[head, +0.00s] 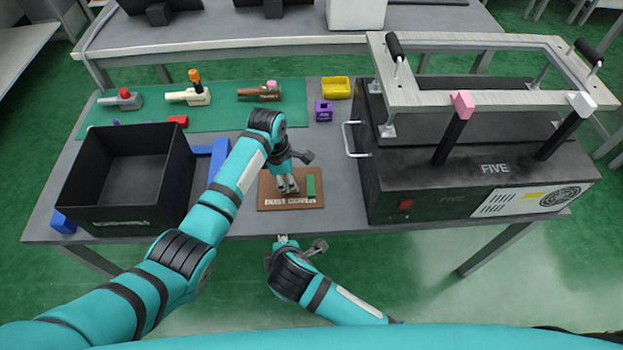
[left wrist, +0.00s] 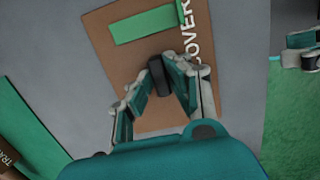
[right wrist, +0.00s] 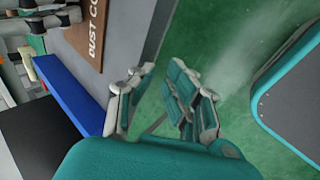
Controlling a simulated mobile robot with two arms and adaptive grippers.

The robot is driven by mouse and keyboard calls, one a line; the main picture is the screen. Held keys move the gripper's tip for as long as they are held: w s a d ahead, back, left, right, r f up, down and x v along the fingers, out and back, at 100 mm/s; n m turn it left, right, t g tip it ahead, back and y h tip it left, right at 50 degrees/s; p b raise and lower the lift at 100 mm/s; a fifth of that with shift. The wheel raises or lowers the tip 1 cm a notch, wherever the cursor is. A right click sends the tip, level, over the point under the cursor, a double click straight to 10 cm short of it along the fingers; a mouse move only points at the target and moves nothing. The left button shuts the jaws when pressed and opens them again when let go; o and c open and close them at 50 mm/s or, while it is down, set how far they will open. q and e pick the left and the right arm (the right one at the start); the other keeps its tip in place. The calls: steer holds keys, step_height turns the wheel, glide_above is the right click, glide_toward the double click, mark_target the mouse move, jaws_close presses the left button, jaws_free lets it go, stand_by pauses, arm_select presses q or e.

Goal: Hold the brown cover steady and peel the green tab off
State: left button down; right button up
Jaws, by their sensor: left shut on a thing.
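The brown cover (head: 268,189), lettered "DUST COVER", lies flat near the table's front edge. It also shows in the left wrist view (left wrist: 105,52) and at the top of the right wrist view (right wrist: 88,14). The green tab (head: 311,186) lies on the cover, right of my left gripper; it also shows in the left wrist view (left wrist: 143,25). My left gripper (head: 287,186) points down over the cover and is shut on a small dark knob (left wrist: 157,74) on it. My right gripper (right wrist: 163,66) is open and empty, just off the table's front edge, below the cover.
A black open bin (head: 140,170) stands at the left, with blue pieces around it. A black machine (head: 400,185) lettered "FIVE" stands right of the cover, under a metal frame. A green mat (head: 215,115) with several small fixtures lies behind. A yellow tray (head: 336,87) and purple block (head: 323,110) stand beyond.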

steer(key=h, duration=0.1)
glide_toward(310, 196)
steer(key=shift+m+g, duration=0.3)
steer(key=shift+g, duration=0.1)
steer(key=a, duration=0.1)
steer(key=s+a+f, duration=0.1)
steer(key=a, duration=0.2)
steer(key=shift+s+a+f, duration=0.15)
steer(key=shift+s+f, duration=0.1)
steer(key=shift+f, duration=0.05)
steer(key=w+d+r+g, duration=0.3)
steer(key=d+r, duration=0.1)
steer(key=r, duration=0.2)
steer(key=shift+m+h, duration=0.3)
steer(key=x, duration=1.2)
steer(key=shift+w+r, duration=0.15)
steer(key=shift+w, duration=0.1)
jaws_close()
steer(key=shift+r, duration=0.75)
